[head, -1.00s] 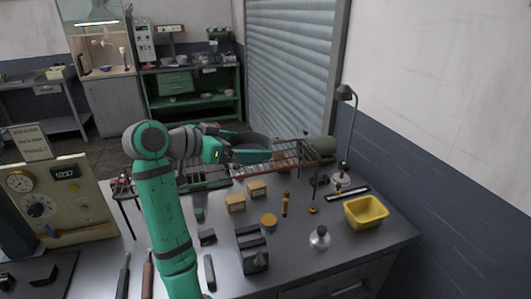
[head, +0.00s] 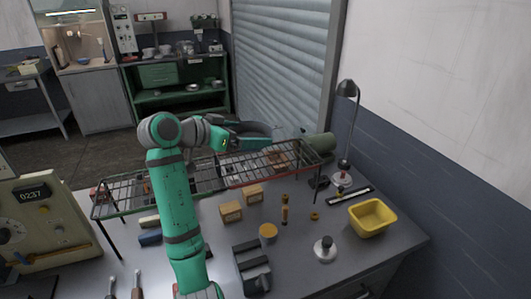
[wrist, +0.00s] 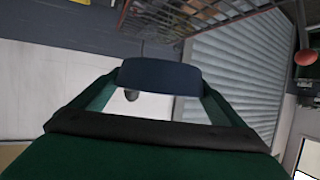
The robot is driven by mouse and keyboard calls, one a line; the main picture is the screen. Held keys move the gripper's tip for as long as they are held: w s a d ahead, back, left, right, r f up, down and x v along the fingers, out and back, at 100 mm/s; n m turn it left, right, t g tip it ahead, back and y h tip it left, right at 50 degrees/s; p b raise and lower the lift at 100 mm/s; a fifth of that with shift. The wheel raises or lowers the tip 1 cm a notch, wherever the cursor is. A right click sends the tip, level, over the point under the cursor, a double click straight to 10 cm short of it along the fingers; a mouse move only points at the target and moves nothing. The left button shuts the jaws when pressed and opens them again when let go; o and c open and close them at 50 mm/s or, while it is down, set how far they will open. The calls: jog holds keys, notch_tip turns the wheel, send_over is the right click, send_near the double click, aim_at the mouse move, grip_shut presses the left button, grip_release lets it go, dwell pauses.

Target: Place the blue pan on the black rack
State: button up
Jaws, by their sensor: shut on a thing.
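The blue pan (head: 258,130) shows in the head view as a dark, shallow shape at the end of my arm. My gripper (head: 232,141) is shut on it and holds it up over the rear edge of the wire racks. In the wrist view a dark blue part of the pan (wrist: 160,76) sits between the fingers of my gripper (wrist: 155,92). The raised wire rack has a dark section (head: 125,188) at the left, partly behind my arm, and a red-edged section (head: 270,172) at the right. The pan looks nearer the red-edged section; its exact height above it is unclear.
Small yellow blocks (head: 231,211), a bottle (head: 285,210) and a grey holder (head: 251,270) stand on the table before the racks. A yellow bin (head: 371,218) and a lamp (head: 347,130) are at the right. A green cylinder (head: 320,146) lies by the rack's right end.

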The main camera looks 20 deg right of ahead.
send_over(264, 161)
notch_tip(264, 161, down, 7)
jog(key=shift+r, duration=0.2)
jog(key=shift+w+d+f, duration=0.1)
jog(key=shift+f, duration=0.8)
jog(key=shift+w+d+f, duration=0.1)
jog(key=shift+f, duration=0.8)
jog(key=shift+f, duration=0.15)
jog(key=o, duration=1)
jog(key=shift+s+a+r, duration=0.1)
jog(key=shift+a+r, duration=0.15)
jog(key=v, duration=1.1)
jog(key=shift+s+a, duration=0.15)
jog(key=shift+s, duration=0.05)
